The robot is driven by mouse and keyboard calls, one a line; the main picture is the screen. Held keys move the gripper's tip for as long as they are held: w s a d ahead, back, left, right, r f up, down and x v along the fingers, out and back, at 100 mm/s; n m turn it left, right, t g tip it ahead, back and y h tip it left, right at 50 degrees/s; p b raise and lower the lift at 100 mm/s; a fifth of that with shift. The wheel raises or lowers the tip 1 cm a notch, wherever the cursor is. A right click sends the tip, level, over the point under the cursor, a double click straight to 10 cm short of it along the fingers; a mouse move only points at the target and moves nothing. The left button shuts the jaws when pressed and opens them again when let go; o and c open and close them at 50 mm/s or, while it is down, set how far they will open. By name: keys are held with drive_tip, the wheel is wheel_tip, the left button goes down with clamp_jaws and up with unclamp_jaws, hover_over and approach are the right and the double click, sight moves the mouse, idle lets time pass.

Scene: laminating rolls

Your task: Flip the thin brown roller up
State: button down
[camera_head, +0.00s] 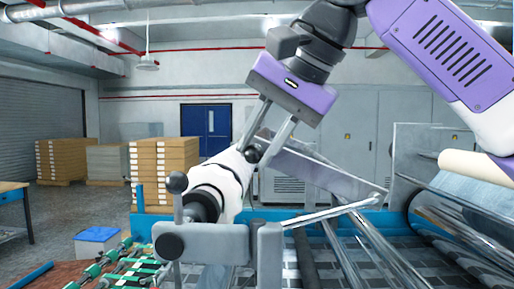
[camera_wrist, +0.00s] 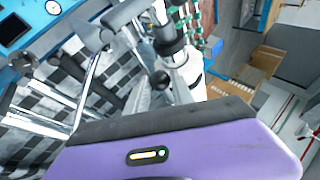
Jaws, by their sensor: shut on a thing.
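My gripper (camera_head: 260,143) reaches down from the upper right, with its fingers shut on a small black ball knob (camera_head: 252,154). The knob also shows between the fingers in the wrist view (camera_wrist: 160,79). A thick white cylinder with a black end (camera_head: 222,178) lies tilted right behind and below the fingers; I cannot tell whether they touch it. No roller is clearly brown; a thin dark roller (camera_head: 305,256) lies slanted across the machine bed, to the right of the gripper and lower. I cannot tell whether the knob is joined to it.
A grey bracket with ball-ended levers (camera_head: 205,243) stands in front of the gripper. A metal arm plate (camera_head: 315,172) and a slanted bar rise to the right. A large film roll with a cream core (camera_head: 475,166) lies at far right. Stacked boxes (camera_head: 164,172) stand behind.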

drive_tip(key=shift+r, duration=0.3)
drive_tip(key=c, duration=1.1)
unclamp_jaws()
drive_tip(key=shift+d, duration=0.1)
drive_tip(key=shift+f, duration=0.1)
drive_tip(key=b+v, duration=0.1)
drive_tip(key=v, duration=0.6)
drive_tip(key=shift+s+d+r, duration=0.15)
drive_tip(key=shift+s+r, duration=0.05)
drive_tip(key=shift+r, duration=0.05)
